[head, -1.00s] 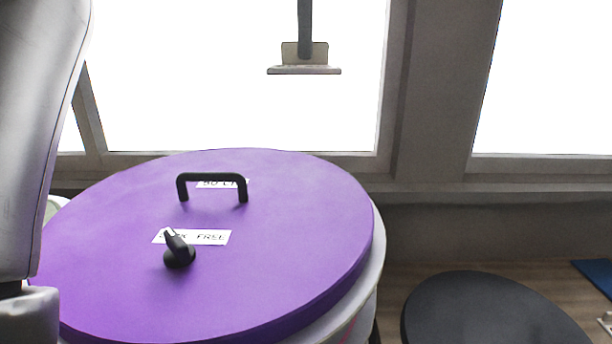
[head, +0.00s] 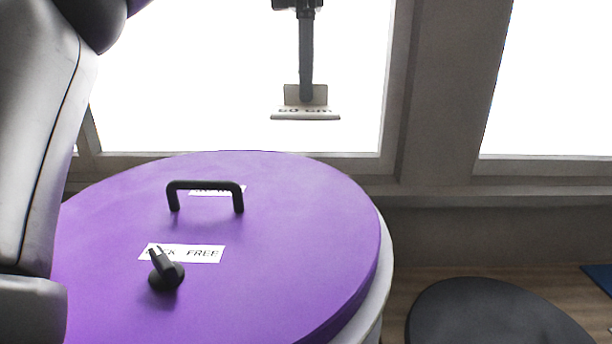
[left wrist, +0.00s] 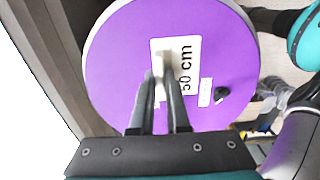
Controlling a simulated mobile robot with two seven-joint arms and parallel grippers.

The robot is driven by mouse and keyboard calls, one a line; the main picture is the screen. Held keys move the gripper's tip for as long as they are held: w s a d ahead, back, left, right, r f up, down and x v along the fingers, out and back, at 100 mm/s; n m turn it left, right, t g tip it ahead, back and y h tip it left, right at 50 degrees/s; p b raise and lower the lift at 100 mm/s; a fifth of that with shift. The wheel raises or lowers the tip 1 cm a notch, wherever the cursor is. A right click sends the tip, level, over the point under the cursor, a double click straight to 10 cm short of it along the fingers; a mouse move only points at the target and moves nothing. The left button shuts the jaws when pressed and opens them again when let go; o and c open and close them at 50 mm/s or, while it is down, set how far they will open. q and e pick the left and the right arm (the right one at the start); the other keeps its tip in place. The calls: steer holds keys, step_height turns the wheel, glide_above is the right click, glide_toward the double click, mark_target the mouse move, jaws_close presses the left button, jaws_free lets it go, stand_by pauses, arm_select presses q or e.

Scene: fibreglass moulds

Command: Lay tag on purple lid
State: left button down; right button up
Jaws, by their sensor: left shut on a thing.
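The purple lid (head: 290,230) is a large round disc on a white drum. It bears a black handle (head: 206,186), a black knob (head: 166,276) and two white labels, one reading partly "FREE". My left gripper (head: 306,92) points down, shut on the white tag (head: 305,114), which reads "50 cm". In the head view the tag appears above the lid's far edge, against the window, with a gap below it. In the left wrist view the tag (left wrist: 188,52) is between the fingertips (left wrist: 165,78), in front of the lid (left wrist: 115,70). My right gripper is not in view.
A dark round top (head: 490,312) stands at the lower right on a wooden surface. A blue flat thing (head: 600,278) lies at the right edge. A window frame (head: 420,100) rises behind. The lid's right half is bare.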

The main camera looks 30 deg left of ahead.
arm_select(q)
steer(key=shift+f, duration=7.1)
steer(key=shift+f, duration=0.15)
steer(key=c, duration=0.9)
jaws_free()
steer(key=shift+r, duration=6.15)
